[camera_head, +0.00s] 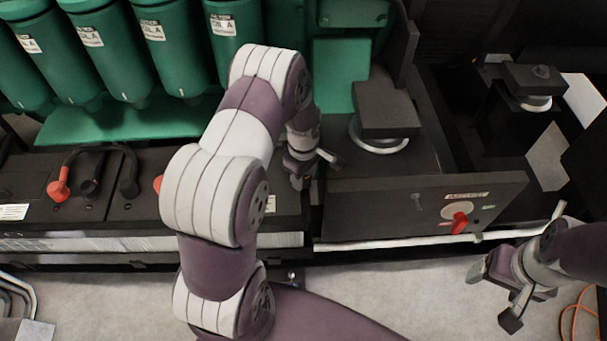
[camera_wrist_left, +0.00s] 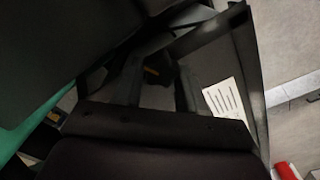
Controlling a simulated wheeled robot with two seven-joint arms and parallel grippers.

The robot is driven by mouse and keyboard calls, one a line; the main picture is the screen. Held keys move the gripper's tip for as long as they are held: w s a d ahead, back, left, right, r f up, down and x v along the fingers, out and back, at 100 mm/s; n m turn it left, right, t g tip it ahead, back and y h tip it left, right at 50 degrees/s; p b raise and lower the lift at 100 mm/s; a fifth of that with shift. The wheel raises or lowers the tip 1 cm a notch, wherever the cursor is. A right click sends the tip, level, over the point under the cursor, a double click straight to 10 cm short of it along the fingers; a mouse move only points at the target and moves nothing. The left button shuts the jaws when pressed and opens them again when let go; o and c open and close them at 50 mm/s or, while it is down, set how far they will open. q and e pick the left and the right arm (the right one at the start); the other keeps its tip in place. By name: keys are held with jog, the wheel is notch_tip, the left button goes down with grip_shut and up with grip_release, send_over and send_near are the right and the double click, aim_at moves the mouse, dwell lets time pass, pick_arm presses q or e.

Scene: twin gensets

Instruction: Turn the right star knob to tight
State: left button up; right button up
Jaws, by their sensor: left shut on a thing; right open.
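My left gripper (camera_head: 313,170) points down at the gap between the battery row and the dark control box. It is shut on a small dark thing. In the left wrist view that thing (camera_wrist_left: 153,75) is in deep shadow with a yellowish mark, and its shape is hard to make out. No star knob can be clearly recognised in either view, and my left gripper and arm hide part of that area. My right gripper (camera_head: 497,297) is open and empty above the floor at the right, apart from the control box.
The dark control box (camera_head: 350,215) has a red rotary switch (camera_head: 459,223) on its front. A black block on a pale ring (camera_head: 386,110) stands on top. Green cylinders (camera_head: 170,50) stand at the back left. A red terminal clamp (camera_head: 60,183) sits on the batteries. An orange cable (camera_head: 574,308) lies at bottom right.

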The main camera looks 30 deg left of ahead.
pick_arm(q)
jog(key=shift+r+m, duration=0.1)
jog(key=shift+m, duration=0.2)
jog(key=m+p, duration=0.1)
jog(key=m, duration=0.3)
jog(key=shift+w+r+m+p, duration=0.1)
jog(key=shift+w+m+p, duration=0.05)
jog(key=shift+m+p, duration=0.2)
jog(key=m+p, duration=0.1)
jog(key=m, duration=0.5)
jog(key=shift+d, duration=0.1)
jog(key=m+p, duration=0.1)
jog(key=m, duration=0.5)
jog(key=shift+w+m, duration=0.1)
jog(key=shift+m, duration=0.15)
jog(key=m+p, duration=0.1)
jog(key=m, duration=0.4)
jog(key=shift+d+m, duration=0.1)
jog(key=shift+m, duration=0.2)
jog(key=o, duration=1.1)
jog(key=shift+c, duration=0.2)
